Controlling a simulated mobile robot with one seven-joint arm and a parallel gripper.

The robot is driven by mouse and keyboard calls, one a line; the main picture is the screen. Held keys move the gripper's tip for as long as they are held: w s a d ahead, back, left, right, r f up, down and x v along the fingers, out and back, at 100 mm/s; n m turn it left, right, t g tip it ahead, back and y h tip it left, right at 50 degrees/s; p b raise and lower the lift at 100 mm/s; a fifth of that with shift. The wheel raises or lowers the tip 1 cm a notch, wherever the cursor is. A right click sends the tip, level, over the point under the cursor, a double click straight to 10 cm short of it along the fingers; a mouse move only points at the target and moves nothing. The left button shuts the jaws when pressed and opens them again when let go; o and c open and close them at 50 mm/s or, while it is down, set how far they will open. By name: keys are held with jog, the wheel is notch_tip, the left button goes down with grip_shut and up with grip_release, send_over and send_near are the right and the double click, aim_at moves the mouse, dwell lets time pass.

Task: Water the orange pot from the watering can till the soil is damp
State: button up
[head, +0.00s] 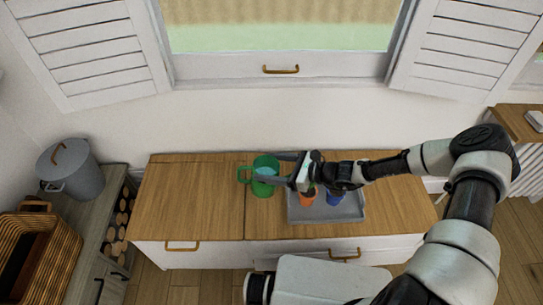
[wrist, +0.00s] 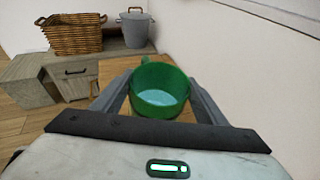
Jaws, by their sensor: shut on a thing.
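The green watering can (head: 265,189) is at the middle of the wooden cabinet top, upright, with pale blue water inside. It also shows in the wrist view (wrist: 159,105), with its water surface visible. My gripper (head: 272,169) is shut on the can, one finger on each side of it. The orange pot (head: 307,196) stands on the grey tray to the right of the can, partly hidden under my gripper. Its soil is too small and covered to judge.
A blue pot (head: 335,197) stands beside the orange one on the grey tray (head: 345,214). The left of the cabinet top (head: 190,195) is clear. A grey lidded bin (head: 72,172) and wicker basket (head: 38,262) are at far left. A window is behind.

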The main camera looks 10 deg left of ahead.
jog(key=shift+a+f+h, duration=0.15)
jog(key=shift+f+h, duration=0.45)
jog(key=shift+f, duration=0.2)
jog(key=shift+r+p, duration=1.7)
jog(key=shift+r, duration=0.35)
